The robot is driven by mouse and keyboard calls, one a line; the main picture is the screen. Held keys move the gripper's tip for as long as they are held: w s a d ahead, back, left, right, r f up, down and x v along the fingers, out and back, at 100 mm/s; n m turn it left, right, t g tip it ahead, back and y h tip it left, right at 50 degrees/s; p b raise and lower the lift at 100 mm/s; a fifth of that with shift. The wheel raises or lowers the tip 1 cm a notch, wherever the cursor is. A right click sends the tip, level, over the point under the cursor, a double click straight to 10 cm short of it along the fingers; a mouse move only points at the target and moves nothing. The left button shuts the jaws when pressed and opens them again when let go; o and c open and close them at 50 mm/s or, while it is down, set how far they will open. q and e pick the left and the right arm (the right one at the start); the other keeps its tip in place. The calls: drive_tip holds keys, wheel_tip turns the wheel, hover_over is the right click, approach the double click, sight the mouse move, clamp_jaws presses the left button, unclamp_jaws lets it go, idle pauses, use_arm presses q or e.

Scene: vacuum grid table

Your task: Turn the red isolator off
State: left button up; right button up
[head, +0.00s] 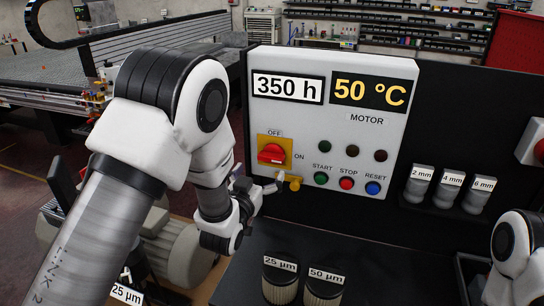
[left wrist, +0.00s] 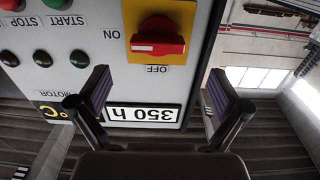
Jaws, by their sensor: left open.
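The red isolator (head: 271,153) is a red rotary handle on a yellow plate on the grey control panel. OFF is marked above it and ON to its right; the handle lies roughly horizontal, in line with ON. In the left wrist view the isolator (left wrist: 158,42) appears upside down, just beyond and between the fingertips. My left gripper (left wrist: 158,82) is open and empty, with its fingers apart from the handle. In the head view my left gripper (head: 262,186) is low beside the panel, just below the isolator, partly hidden by my arm. My right gripper is out of view.
The panel (head: 341,211) carries START (head: 320,178), STOP (head: 346,183) and RESET (head: 372,188) buttons close to the isolator. Labelled filters (head: 323,290) stand below, and grey cylinders (head: 449,191) are at the right. A motor (head: 180,250) is at the lower left.

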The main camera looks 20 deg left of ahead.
sight(271, 159)
use_arm(q)
drive_tip(key=w+p, duration=0.1)
drive_tip(key=w, duration=0.1)
drive_tip(key=w+p, duration=0.1)
drive_tip(key=w, duration=0.2)
drive_tip(key=w+d+p, duration=0.1)
drive_tip(key=w, duration=0.1)
drive_tip(key=shift+w, duration=0.15)
drive_tip(key=shift+w+a, duration=0.1)
drive_tip(key=shift+w, duration=0.15)
drive_tip(key=shift+a+f, duration=0.1)
drive_tip(key=shift+a, duration=0.15)
drive_tip(key=shift+d, duration=0.15)
drive_tip(key=c, duration=1.2)
